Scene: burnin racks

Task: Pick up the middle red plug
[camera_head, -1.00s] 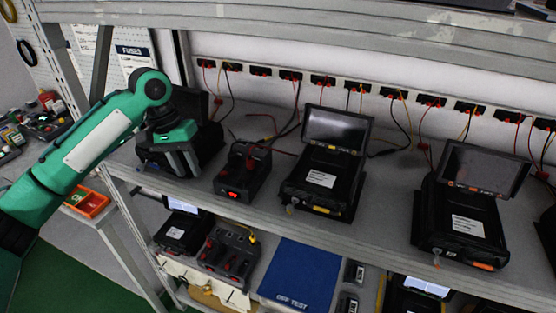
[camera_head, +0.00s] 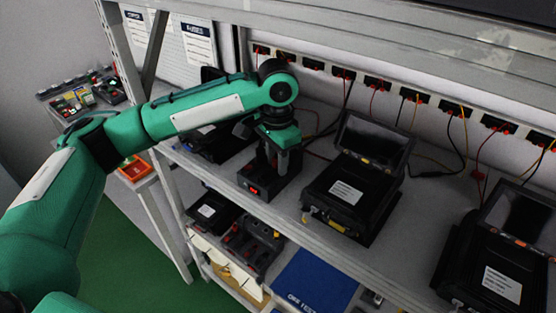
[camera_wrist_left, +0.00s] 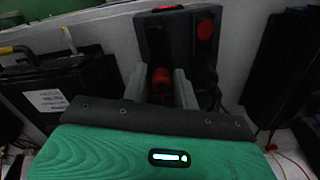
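The small black box (camera_head: 262,187) with a lit red display stands on the upper shelf in the head view. My left gripper (camera_head: 276,160) points down over it and hides most of its top. In the left wrist view, the box (camera_wrist_left: 181,45) lies beyond my gripper (camera_wrist_left: 161,85). A red plug (camera_wrist_left: 161,77) shows between the two grey fingers, which look apart with a gap beside it. Another red piece (camera_wrist_left: 205,29) sits farther along the box. I cannot tell which of the plugs is the middle one. My right gripper is not in view.
A black tester with a tilted screen (camera_head: 348,192) stands right of the box, and another (camera_head: 497,270) stands farther right. Wires hang from the socket strip (camera_head: 393,92) behind. A lower shelf holds a box (camera_head: 252,243) and a blue folder (camera_head: 316,280).

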